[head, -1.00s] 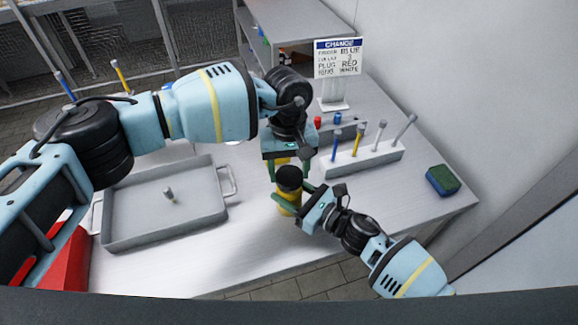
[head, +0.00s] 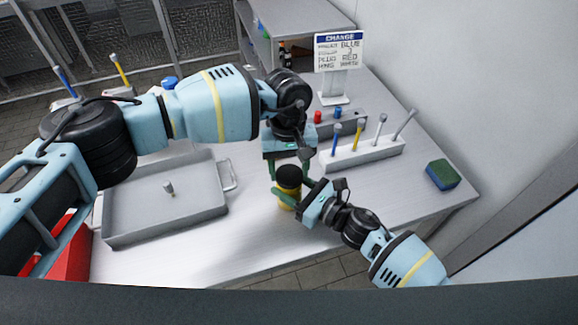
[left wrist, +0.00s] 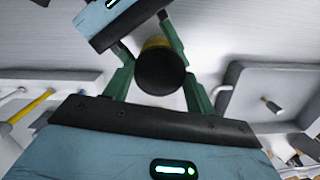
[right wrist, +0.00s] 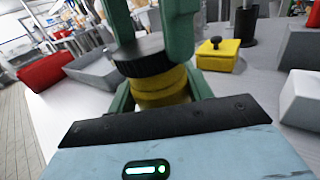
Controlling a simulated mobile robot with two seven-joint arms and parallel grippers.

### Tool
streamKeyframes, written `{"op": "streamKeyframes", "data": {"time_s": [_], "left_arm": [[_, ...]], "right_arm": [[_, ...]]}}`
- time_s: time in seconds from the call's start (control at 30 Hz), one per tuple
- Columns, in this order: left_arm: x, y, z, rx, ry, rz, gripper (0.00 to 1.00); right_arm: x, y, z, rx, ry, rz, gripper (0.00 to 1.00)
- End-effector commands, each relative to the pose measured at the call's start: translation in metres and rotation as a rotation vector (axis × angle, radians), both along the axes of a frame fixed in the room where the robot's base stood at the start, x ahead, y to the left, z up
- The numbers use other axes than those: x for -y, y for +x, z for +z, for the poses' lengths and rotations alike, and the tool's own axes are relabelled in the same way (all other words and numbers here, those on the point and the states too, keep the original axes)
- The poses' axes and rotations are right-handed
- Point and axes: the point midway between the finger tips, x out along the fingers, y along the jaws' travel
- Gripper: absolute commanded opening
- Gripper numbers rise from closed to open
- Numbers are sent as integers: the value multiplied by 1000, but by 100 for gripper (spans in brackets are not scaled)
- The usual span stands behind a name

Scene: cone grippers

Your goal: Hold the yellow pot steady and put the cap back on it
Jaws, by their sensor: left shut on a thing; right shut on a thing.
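The yellow pot (head: 287,204) is upright near the table's front edge, with the black cap (head: 289,175) on top of it. My right gripper (head: 290,194) is shut around the pot from the right; the pot also shows in the right wrist view (right wrist: 160,88). My left gripper (head: 289,171) reaches from behind and is shut on the cap, with its green fingers on either side. In the right wrist view the cap (right wrist: 145,62) lies against the pot's top with no clear gap. I cannot tell how firmly it is seated. In the left wrist view the cap (left wrist: 160,71) hides most of the pot.
A grey tray (head: 122,232) with a small peg stands left. A white rack (head: 375,154) of several colored rods stands right, with a sign (head: 338,52) behind and a sponge (head: 443,174) farther right. A yellow block with a black knob (right wrist: 218,56) stands behind the pot.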

Motion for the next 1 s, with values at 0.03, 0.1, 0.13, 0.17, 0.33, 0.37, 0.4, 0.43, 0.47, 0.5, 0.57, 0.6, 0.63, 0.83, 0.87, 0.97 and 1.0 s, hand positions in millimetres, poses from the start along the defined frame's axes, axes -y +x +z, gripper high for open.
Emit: {"op": "streamKeyframes", "data": {"time_s": [0.03, 0.1, 0.13, 0.17, 0.33, 0.37, 0.4, 0.43, 0.47, 0.5, 0.57, 0.6, 0.63, 0.83, 0.87, 0.97, 1.0], "left_arm": [[0, 0, 0, 0, 0, 0, 32], [0, 0, 0, 0, 0, 0, 32], [0, 0, 0, 0, 0, 0, 32], [0, 0, 0, 0, 0, 0, 32], [0, 0, -3, -1, 0, 0, 32], [0, 0, -4, -1, 0, 0, 32], [0, 0, -4, -1, 1, 1, 32], [0, 0, -5, -1, 1, 1, 32], [0, 0, -5, -1, 1, 1, 32], [0, 0, -6, -1, 1, 1, 32], [0, 0, -7, -1, 1, 1, 32], [0, 0, -8, -2, 1, 1, 32], [0, 0, -8, -2, 1, 1, 32], [0, 0, -12, -2, 1, 1, 32], [0, 0, -12, -1, 1, 1, 32], [0, 0, -11, -1, 1, -16, 32], [1, 0, -11, -1, 0, -38, 32]], "right_arm": [[0, 0, 0, -1, 1, 0, 10], [0, 0, 0, -1, 1, 0, 10], [0, 0, 0, -1, 1, 0, 10], [0, 0, 0, -1, 1, 0, 10], [0, 0, 0, -1, 1, 0, 10], [0, 0, 0, -1, 1, 0, 10], [0, 0, 0, -1, 1, 0, 10], [0, 0, 0, -1, 1, 0, 10], [0, 0, 0, -1, 1, 0, 10], [0, 0, 0, -1, 1, 0, 10], [0, 0, 0, -1, 1, 0, 10], [0, 0, 0, -1, 0, 0, 10], [0, 0, 0, -1, 0, 0, 10], [0, 0, 0, -1, 0, 0, 10], [0, 0, 0, -1, 0, 0, 0], [0, 0, -1, -1, 0, 0, 0], [0, 0, 0, -1, 0, 0, 0]]}}
